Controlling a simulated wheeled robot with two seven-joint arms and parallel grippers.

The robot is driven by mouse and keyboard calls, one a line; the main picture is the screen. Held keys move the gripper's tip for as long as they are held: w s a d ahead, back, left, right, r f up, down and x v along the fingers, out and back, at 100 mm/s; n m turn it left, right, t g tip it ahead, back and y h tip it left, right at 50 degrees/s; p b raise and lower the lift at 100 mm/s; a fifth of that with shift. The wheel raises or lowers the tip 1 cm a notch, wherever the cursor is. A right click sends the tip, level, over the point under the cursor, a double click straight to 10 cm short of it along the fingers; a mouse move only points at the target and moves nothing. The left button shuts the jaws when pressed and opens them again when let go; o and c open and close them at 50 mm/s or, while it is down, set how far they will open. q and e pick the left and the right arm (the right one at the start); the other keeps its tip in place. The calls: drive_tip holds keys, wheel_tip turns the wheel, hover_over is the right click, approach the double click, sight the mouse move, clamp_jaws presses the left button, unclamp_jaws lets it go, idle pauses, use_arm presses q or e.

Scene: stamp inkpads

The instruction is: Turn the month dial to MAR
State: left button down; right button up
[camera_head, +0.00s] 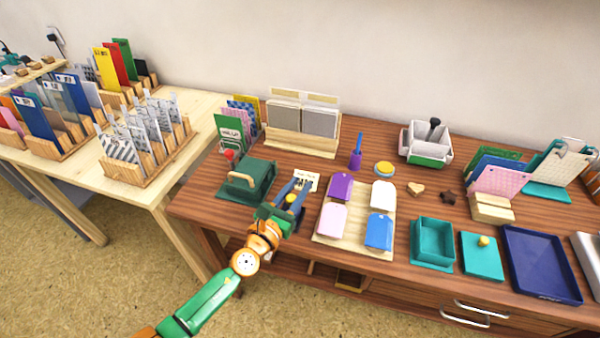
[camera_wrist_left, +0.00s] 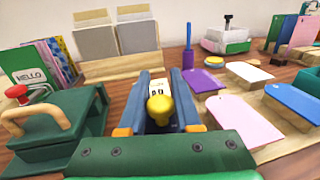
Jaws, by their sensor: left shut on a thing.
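My left gripper (camera_head: 297,189) reaches over the front left of the brown table, beside the green box. In the left wrist view its two blue fingers (camera_wrist_left: 158,80) close around a small piece with a yellow knob (camera_wrist_left: 159,108). A white label with dark marks (camera_wrist_left: 158,88) shows behind the knob, too small to read. In the head view a white plate with small print (camera_head: 305,180) shows at the fingertips. I cannot read any month on the dial. My right gripper is not in view.
A green box with a wooden handle (camera_head: 252,181) stands close on the left. A wooden board (camera_head: 343,240) with several coloured pads lies close on the right. Grey panels in a wooden stand (camera_head: 301,143) are behind. Teal trays (camera_head: 433,241) lie farther right.

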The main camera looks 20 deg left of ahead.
sight(288, 202)
use_arm(q)
drive_tip(key=shift+a+n+y, duration=0.1)
drive_tip(key=shift+n+y, duration=0.3)
drive_tip(key=shift+y, duration=0.2)
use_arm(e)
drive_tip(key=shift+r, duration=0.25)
use_arm(q)
drive_tip(key=c, duration=0.6)
unclamp_jaws()
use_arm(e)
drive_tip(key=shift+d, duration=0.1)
use_arm(q)
drive_tip(key=s, duration=0.4)
drive_tip(key=s+a, duration=0.1)
drive_tip(key=s, duration=0.2)
drive_tip(key=shift+s+a, duration=0.1)
